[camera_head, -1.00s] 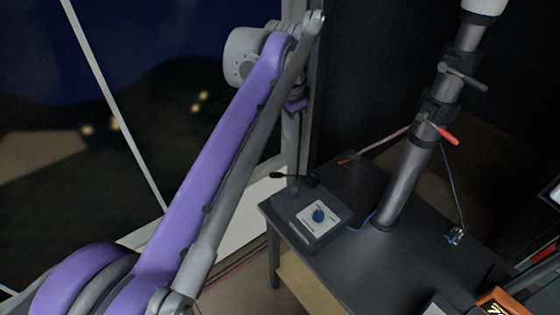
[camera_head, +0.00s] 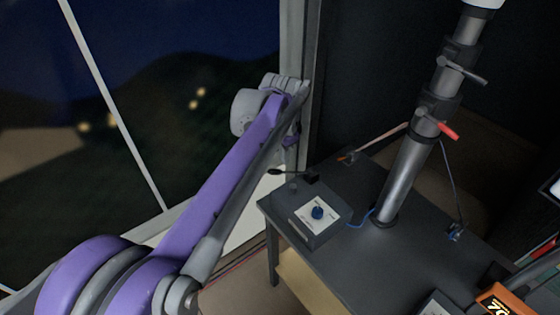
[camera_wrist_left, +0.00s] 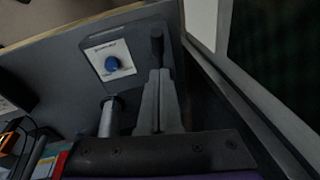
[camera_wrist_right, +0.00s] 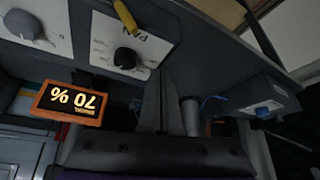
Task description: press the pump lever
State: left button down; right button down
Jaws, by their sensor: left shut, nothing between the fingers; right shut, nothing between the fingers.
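The pump box (camera_head: 312,236) is a dark grey box with a blue knob on a white plate, standing on the dark table's near left corner. The pump lever, a thin black lever (camera_head: 276,171), sticks out from its back left. My left gripper (camera_head: 292,138) hangs above and beyond the lever, apart from it in the head view. In the left wrist view my left gripper (camera_wrist_left: 160,72) is shut and empty, and the black lever end (camera_wrist_left: 157,40) shows just past the fingertips. My right gripper (camera_wrist_right: 165,75) is shut and empty in the right wrist view, away from the pump box (camera_wrist_right: 262,110).
A grey telescopic mast (camera_head: 405,180) with a red-ended lever rises from the table (camera_head: 360,262). A window frame (camera_head: 300,100) stands close behind my left gripper. In the right wrist view, a PAN panel with a black knob (camera_wrist_right: 125,57) and an orange display (camera_wrist_right: 72,101) are near my right gripper.

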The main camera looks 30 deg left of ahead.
aim_at(278, 170)
pick_arm(q)
jog(key=shift+s+a+f, duration=0.4)
jog(key=shift+s+f, duration=0.15)
jog(key=shift+f, duration=0.2)
